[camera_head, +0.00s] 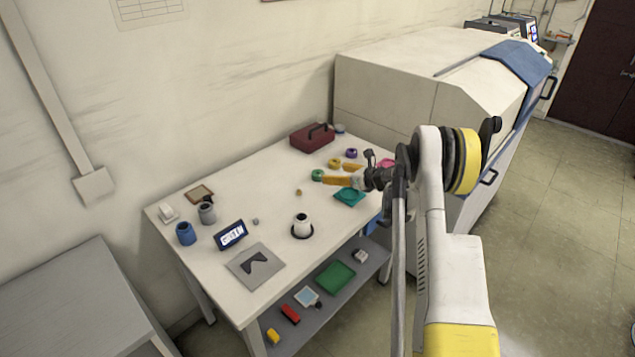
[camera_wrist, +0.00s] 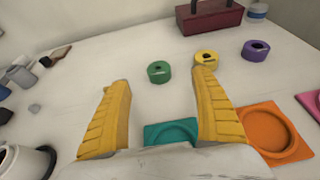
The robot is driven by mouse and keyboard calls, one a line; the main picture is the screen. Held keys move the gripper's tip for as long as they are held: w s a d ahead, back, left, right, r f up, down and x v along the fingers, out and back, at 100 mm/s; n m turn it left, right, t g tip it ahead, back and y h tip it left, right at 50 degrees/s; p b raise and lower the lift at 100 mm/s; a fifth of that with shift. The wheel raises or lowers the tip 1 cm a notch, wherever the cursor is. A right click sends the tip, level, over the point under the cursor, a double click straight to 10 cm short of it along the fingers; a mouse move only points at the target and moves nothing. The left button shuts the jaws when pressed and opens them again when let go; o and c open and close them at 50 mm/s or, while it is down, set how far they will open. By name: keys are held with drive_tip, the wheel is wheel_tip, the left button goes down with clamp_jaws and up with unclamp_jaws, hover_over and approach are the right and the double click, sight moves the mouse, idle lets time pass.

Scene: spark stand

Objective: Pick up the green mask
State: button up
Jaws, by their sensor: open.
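The green mask looks like a short green roll with a hole in its top (camera_head: 317,175); it lies on the white table (camera_head: 275,200). In the wrist view the green roll (camera_wrist: 159,72) stands upright just beyond the fingertips, between their lines. My gripper (camera_head: 333,173) is open, its two orange-yellow fingers spread and empty.
A yellow roll (camera_wrist: 206,58) stands close behind the right finger, a purple roll (camera_wrist: 255,50) farther right. Teal (camera_wrist: 172,131) and orange (camera_wrist: 268,133) square holders lie below and right. A dark red toolbox (camera_head: 312,138) stands at the back. A white cup (camera_head: 302,226) stands nearer the front.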

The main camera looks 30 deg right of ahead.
sight(319, 174)
drive_tip(key=b+x, duration=0.1)
drive_tip(key=x, duration=0.3)
drive_tip(key=shift+w+f, duration=0.2)
drive_tip(key=shift+w, duration=0.05)
drive_tip(key=b+x, duration=0.2)
drive_tip(key=x, duration=0.1)
drive_tip(key=f+x, duration=0.1)
drive_tip(key=x, duration=0.1)
drive_tip(key=shift+s+a+b, duration=0.25)
drive_tip(key=shift+s+b, duration=0.05)
drive_tip(key=shift+b, duration=0.1)
drive_tip(key=shift+w, duration=0.25)
drive_tip(key=shift+r, duration=0.15)
drive_tip(key=c, duration=1)
